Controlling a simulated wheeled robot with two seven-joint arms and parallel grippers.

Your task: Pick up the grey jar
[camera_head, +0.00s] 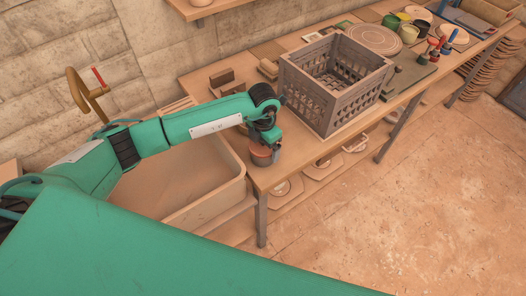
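My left arm reaches across the basin to the near left end of the wooden table. My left gripper (266,146) points down there, right at a small reddish-brown pot (261,158) with a darker rim. The fingertips overlap the pot's top, and I cannot tell whether they are open or shut on it. I cannot make out a clearly grey jar. My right gripper is not in view.
A grey slatted crate (345,107) stands on the table (292,160) just right of my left gripper. A deep basin (205,203) with a brass tap (78,92) lies left of the table. Blocks, a round board and tools sit behind. The floor at right is clear.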

